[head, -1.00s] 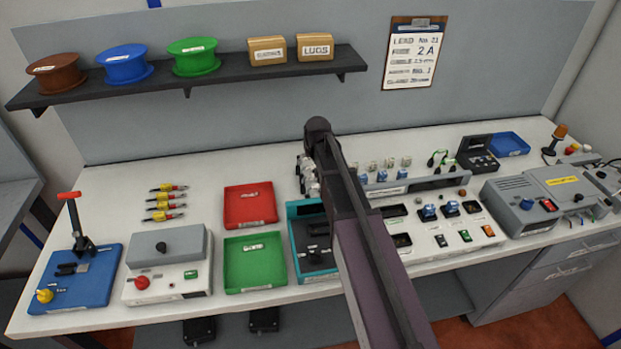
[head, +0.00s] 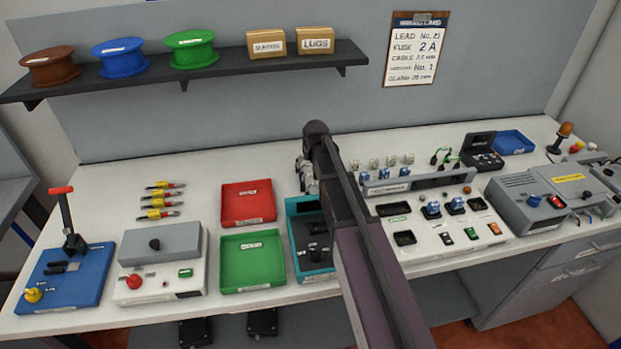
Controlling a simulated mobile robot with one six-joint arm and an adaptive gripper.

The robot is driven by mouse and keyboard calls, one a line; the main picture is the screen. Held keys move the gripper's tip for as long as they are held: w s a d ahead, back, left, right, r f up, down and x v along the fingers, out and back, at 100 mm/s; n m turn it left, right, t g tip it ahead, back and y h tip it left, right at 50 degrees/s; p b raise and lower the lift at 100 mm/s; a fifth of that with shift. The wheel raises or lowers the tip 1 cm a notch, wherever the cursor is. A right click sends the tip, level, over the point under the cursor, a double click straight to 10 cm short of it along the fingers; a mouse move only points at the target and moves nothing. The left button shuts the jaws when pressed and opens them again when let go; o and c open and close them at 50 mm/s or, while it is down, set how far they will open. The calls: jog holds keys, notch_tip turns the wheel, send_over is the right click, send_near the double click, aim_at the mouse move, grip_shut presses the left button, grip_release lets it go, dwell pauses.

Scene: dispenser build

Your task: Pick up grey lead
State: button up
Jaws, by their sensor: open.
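I cannot pick out a grey lead for certain. My gripper (head: 307,178) hangs over the middle of the bench, near the teal tray (head: 318,272). My own arm covers much of it, and its fingertips are hard to make out. It is open, and I see nothing held in it.
A red tray (head: 248,203) and a green tray (head: 252,262) lie left of my arm. A blue lever press (head: 68,275) stands far left. A white test panel (head: 430,225) with sockets and switches is right of my arm. Bare bench (head: 230,160) shows along the back.

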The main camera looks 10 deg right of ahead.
aim_at(311, 163)
jog(key=shift+c, duration=0.2)
dwell(0.4)
jog(key=c, duration=1)
jog(key=shift+r, duration=0.1)
jog(key=shift+c, duration=0.3)
notch_tip(311, 163, up, 10)
jog(key=p, duration=1)
